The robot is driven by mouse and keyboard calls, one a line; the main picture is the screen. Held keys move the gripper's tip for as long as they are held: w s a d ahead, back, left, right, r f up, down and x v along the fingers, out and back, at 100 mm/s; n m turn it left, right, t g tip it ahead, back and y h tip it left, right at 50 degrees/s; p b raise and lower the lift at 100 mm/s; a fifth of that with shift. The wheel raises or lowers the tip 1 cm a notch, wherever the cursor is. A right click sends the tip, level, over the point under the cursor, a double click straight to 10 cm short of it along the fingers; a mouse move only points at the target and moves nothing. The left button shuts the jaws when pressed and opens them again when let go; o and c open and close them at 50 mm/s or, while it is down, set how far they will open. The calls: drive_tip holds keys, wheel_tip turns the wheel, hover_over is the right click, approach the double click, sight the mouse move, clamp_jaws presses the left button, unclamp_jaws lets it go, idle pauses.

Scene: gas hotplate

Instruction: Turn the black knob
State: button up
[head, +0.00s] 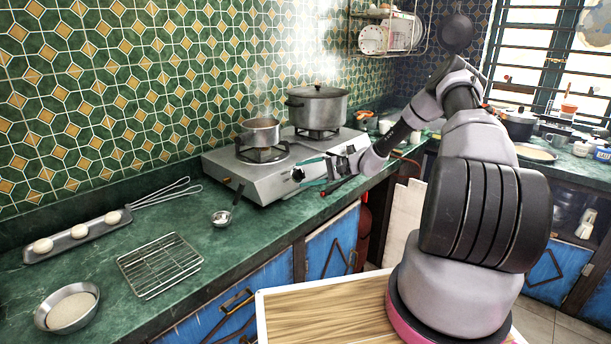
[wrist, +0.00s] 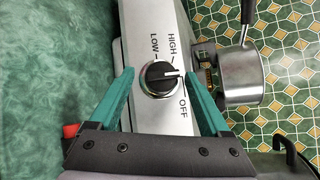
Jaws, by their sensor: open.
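The black knob (wrist: 158,80) is on the front of the silver gas hotplate (head: 240,174), in the middle of the wrist view. It also shows small in the head view (head: 298,175). Its white pointer line points to the right in the wrist view, between the HIGH and OFF marks. My gripper (wrist: 159,74) is open, with one green finger on each side of the knob and a gap on both sides. I cannot tell how deep the fingertips are along the knob. My gripper (head: 313,172) also shows at the front of the hotplate in the head view.
A small saucepan (head: 260,132) and a large lidded pot (head: 317,106) stand on the burners, with steam above. A ladle (head: 225,216), wire rack (head: 160,264), tray of dough balls (head: 78,235) and metal bowl (head: 67,309) are on the green counter (head: 215,270).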

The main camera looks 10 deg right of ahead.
drive_tip(key=v, duration=1)
drive_tip(key=shift+d, duration=0.35)
drive_tip(key=shift+s, duration=0.15)
drive_tip(key=shift+r, duration=0.1)
drive_tip(key=s+a+r+n+g+h, duration=0.1)
drive_tip(key=s+a+r+n+h, duration=0.15)
drive_tip(key=s+r, duration=0.4)
drive_tip(key=s+a+r+n+g+h, duration=0.15)
drive_tip(key=s+r+h, duration=0.25)
drive_tip(key=r, duration=0.6)
drive_tip(key=s+a+r+n+h, duration=0.1)
drive_tip(key=s+a+r+h, duration=0.2)
drive_tip(key=s+r, duration=0.45)
drive_tip(key=s+r+t+h, duration=0.1)
drive_tip(key=s+r+t, duration=0.1)
drive_tip(key=s+r, duration=0.4)
drive_tip(key=s+d+r+t+h, duration=0.1)
drive_tip(key=s+r, duration=0.5)
drive_tip(key=s, duration=0.7)
drive_tip(key=shift+s+d+r+m+t+h, duration=0.25)
drive_tip(key=shift+d+r+m+t+h, duration=0.15)
drive_tip(key=shift+t, duration=0.75)
drive_tip(key=shift+a, duration=0.1)
drive_tip(key=shift+c, duration=0.3)
